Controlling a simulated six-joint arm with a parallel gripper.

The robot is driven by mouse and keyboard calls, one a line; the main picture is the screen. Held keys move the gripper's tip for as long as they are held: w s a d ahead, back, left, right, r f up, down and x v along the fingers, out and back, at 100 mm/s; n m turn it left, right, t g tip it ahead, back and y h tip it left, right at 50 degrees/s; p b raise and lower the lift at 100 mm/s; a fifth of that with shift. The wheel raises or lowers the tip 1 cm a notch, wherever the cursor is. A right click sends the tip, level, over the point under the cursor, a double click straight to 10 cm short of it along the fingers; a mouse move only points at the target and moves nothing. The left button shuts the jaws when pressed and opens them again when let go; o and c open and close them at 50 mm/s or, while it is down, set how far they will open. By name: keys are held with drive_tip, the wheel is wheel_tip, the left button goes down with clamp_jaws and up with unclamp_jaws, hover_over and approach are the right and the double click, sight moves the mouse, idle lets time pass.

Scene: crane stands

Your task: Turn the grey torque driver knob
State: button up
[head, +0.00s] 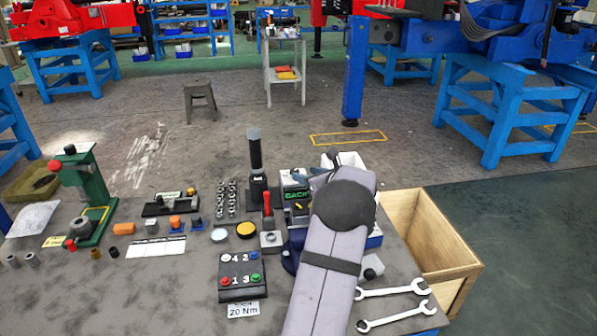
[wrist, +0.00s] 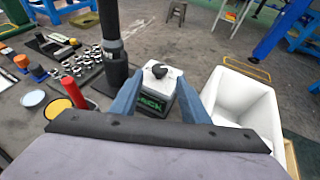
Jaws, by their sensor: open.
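An upright black tool (head: 256,165) with a grey cylindrical top stands on a dark base on the bench. It looks most like the torque driver, but I cannot be sure. In the wrist view its dark shaft (wrist: 110,35) rises to the left of my fingers. My gripper (head: 318,178) is open, its two blue fingers apart with nothing held; they also show in the wrist view (wrist: 160,92). Between and beyond them is a white-topped box with green lettering (wrist: 157,100), with a small dark knob (wrist: 160,70) on top. I see no finger contact with either.
A red-handled tool (head: 267,207), a yellow disc (head: 246,230) and several sockets (head: 226,198) stand left of my arm. A numbered button panel (head: 241,278) and two wrenches (head: 395,318) lie nearer. A white bin (wrist: 240,105) is right of my fingers. A wooden crate (head: 455,270) stands beyond the bench's right edge.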

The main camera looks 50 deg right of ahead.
sight(295, 171)
drive_tip(key=shift+p+x, duration=0.5)
drive_tip(key=shift+x, duration=2.45)
drive_tip(key=c, duration=1)
